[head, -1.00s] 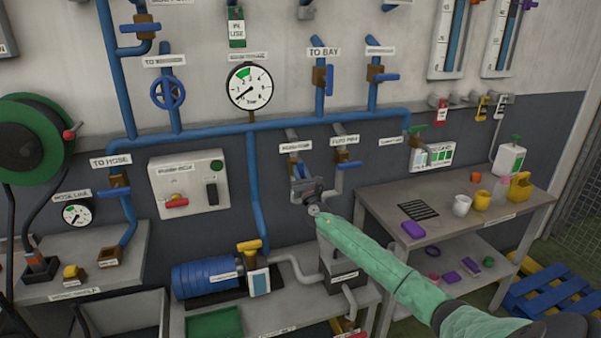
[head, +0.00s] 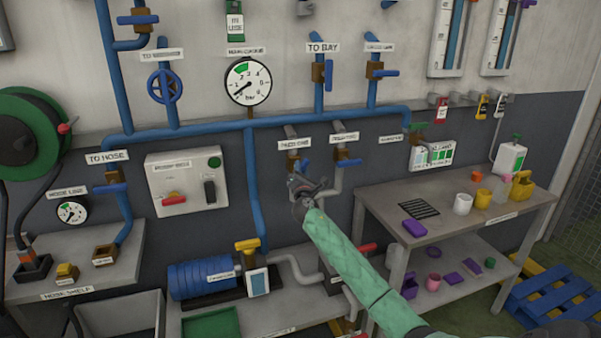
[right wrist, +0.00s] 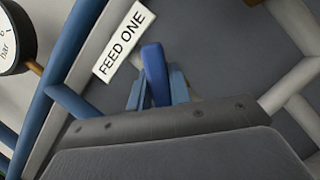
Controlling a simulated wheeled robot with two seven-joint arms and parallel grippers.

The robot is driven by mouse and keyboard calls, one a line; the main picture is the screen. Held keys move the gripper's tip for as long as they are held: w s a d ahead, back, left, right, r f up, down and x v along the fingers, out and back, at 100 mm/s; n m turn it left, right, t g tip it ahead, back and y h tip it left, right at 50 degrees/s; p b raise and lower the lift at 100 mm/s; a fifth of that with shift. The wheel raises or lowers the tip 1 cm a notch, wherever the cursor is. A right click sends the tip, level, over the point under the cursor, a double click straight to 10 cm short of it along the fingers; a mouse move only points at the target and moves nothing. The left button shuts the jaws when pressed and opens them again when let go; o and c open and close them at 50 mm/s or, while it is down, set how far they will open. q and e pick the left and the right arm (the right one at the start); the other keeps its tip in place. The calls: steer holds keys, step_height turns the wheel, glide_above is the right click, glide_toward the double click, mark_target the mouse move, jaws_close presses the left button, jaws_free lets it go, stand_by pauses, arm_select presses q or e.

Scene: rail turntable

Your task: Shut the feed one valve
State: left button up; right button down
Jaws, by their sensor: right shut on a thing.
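The feed one valve (head: 294,155) is a brown body on a grey pipe under its FEED ONE label (head: 295,143), right of the pressure gauge. My right gripper (head: 302,180) is at this valve, just below its body. In the right wrist view the blue handle (right wrist: 155,72) stands between the two fingers of the right gripper (right wrist: 157,90), which are shut on it. The FEED ONE label (right wrist: 124,40) is beside it. In the head view the gripper hides much of the handle, so its exact angle is hard to tell. My left gripper is not in view.
The neighbouring feed valve (head: 345,154), with a blue handle, is close on the right. A blue pipe (head: 255,190) runs down on the left. A workbench (head: 470,228) with cups stands at the right, and a blue pump (head: 203,278) is below.

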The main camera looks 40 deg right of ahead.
steer(key=m+g, duration=0.1)
steer(key=m, duration=0.2)
steer(key=shift+f+m+g+h, duration=0.15)
steer(key=shift+m+g+h, duration=0.15)
steer(key=shift+g+h, duration=0.1)
steer(key=m, duration=0.2)
steer(key=m+g, duration=0.1)
steer(key=m, duration=0.1)
steer(key=shift+d+g, duration=0.15)
steer(key=shift+g, duration=0.15)
steer(key=shift+f+m+g+p, duration=0.2)
steer(key=shift+m+g+p, duration=0.2)
steer(key=shift+m, duration=0.7)
steer(key=shift+f+m, duration=0.1)
steer(key=shift+m, duration=0.5)
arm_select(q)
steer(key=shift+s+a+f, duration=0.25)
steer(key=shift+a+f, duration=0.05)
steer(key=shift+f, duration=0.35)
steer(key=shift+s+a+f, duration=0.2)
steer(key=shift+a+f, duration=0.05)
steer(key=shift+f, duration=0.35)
arm_select(e)
steer(key=shift+m+y, duration=0.3)
steer(key=shift+s, duration=0.1)
